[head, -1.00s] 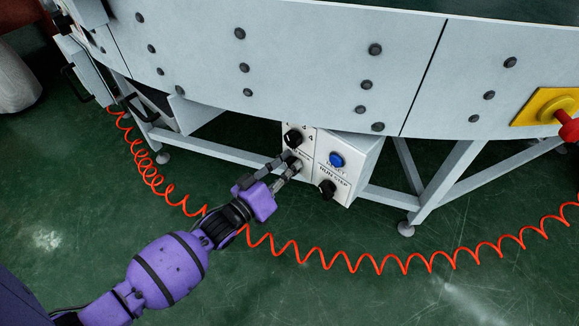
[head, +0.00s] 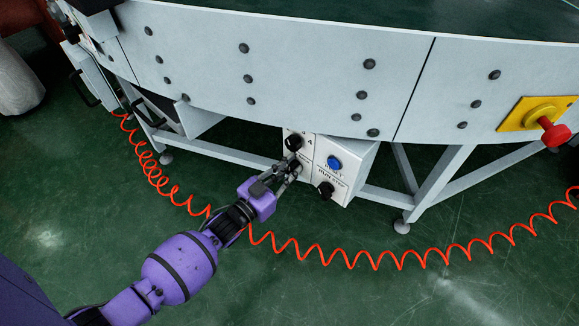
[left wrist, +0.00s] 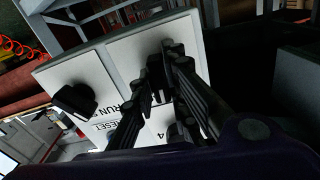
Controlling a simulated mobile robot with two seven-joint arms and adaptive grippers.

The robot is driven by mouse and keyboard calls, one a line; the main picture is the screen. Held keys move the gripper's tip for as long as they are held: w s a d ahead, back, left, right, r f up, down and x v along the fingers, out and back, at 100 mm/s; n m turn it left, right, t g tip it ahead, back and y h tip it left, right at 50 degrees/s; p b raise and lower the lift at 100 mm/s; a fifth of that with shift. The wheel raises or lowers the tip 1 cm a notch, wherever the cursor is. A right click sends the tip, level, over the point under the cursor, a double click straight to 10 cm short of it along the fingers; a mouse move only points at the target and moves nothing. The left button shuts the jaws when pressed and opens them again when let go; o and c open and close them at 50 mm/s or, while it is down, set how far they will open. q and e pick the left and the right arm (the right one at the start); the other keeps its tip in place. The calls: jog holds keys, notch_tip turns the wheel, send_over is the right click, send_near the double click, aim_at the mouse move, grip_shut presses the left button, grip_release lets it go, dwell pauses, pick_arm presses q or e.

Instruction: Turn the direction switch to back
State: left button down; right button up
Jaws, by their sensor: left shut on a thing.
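A white control box (head: 345,155) hangs under the conveyor's rim. Its left panel has two black knobs, one above the other: the upper knob (head: 293,142) stands beside a "4", and the lower one is the direction switch (left wrist: 156,76), its label hidden by my fingers. My left gripper (head: 294,167) reaches in from the lower left and is shut on the direction switch, with one finger on each side. In the left wrist view the fingers (left wrist: 158,85) also close around this dark knob. I cannot tell which way it points. My right gripper is not in view.
The box's right panel carries a blue RESET button (head: 334,163) and a black RUN/STEP knob (head: 326,190) close to my gripper. A coiled red hose (head: 361,262) crosses the green floor. A red emergency button (head: 555,135) sits on a yellow plate at right.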

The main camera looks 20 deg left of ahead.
pick_arm(q)
jog(key=m+p, duration=0.1)
jog(key=m, duration=0.3)
jog(key=shift+m, duration=0.3)
jog(key=shift+f, duration=0.1)
dwell(0.4)
jog(key=c, duration=1.7)
grip_release()
jog(key=v, duration=1.2)
